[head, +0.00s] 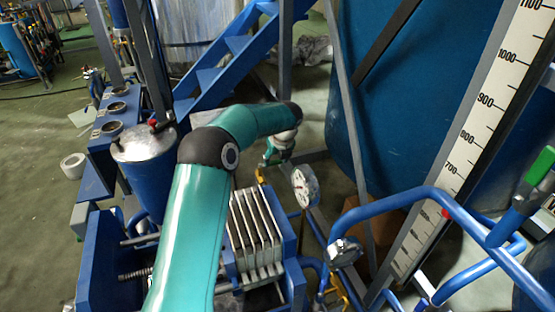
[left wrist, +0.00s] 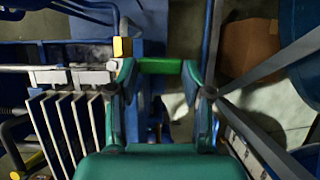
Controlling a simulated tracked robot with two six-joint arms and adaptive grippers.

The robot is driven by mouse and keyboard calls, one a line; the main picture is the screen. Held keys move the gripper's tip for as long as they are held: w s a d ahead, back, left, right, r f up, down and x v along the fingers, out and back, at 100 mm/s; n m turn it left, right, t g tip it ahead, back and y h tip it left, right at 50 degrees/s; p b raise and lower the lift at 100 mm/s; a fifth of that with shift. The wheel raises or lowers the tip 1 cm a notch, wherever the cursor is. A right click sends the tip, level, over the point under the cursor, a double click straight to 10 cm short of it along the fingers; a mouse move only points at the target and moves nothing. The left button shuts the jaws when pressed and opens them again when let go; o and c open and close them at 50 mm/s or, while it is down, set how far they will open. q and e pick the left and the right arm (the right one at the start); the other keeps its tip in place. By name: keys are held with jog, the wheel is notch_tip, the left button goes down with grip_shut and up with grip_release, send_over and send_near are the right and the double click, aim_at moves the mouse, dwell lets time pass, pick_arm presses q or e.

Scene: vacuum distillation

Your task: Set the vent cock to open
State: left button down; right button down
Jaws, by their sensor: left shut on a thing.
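My left gripper (head: 268,163) is beyond the plate stack in the head view, low beside a round gauge. In the left wrist view its two fingers (left wrist: 166,88) stand on either side of a bright green bar (left wrist: 160,66), which looks like the vent cock's handle. The gripper is shut on this bar, with a fingertip at each end. A yellow block (left wrist: 122,47) sits just left of the bar. In the head view the handle is mostly hidden by the gripper, and I cannot tell the cock's setting. My right gripper is not in view.
The pale plate stack (head: 255,232) stands just in front of the gripper. A round gauge (head: 305,186) is close on its right. Blue pipes (head: 400,202), a level scale (head: 470,140) and a large blue tank (head: 405,90) stand farther right. A lidded blue vessel (head: 146,165) is left.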

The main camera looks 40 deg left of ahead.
pick_arm(q)
jog(key=shift+s+d+f+m+t+h+p, duration=0.15)
jog(key=shift+s+d+m+p, duration=0.1)
jog(key=shift+m+p, duration=0.2)
jog(key=shift+s+d+m+t+h+p, duration=0.15)
jog(key=shift+s+m+p, duration=0.15)
jog(key=shift+m, duration=0.25)
jog(key=shift+s+d+m+p, duration=0.1)
jog(key=shift+s+m+p, duration=0.2)
jog(key=shift+m+p, duration=0.5)
jog(key=shift+s+d+f+m+t+h+p, duration=0.1)
jog(key=shift+s+d+m+t+h+p, duration=0.15)
jog(key=shift+m+p, duration=0.6)
jog(key=shift+s+d+f+m+t+h+p, duration=0.15)
jog(key=shift+s+m+h+p, duration=0.3)
jog(key=shift+p, duration=0.6)
jog(key=shift+s+d+r+m+t+h+p, duration=0.1)
jog(key=shift+s+m+t+p, duration=0.1)
jog(key=shift+m+p, duration=0.7)
jog(key=shift+f, duration=0.1)
jog(key=c, duration=0.5)
grip_release()
jog(key=shift+a, duration=0.1)
jog(key=shift+w, duration=0.2)
jog(key=shift+r, duration=0.2)
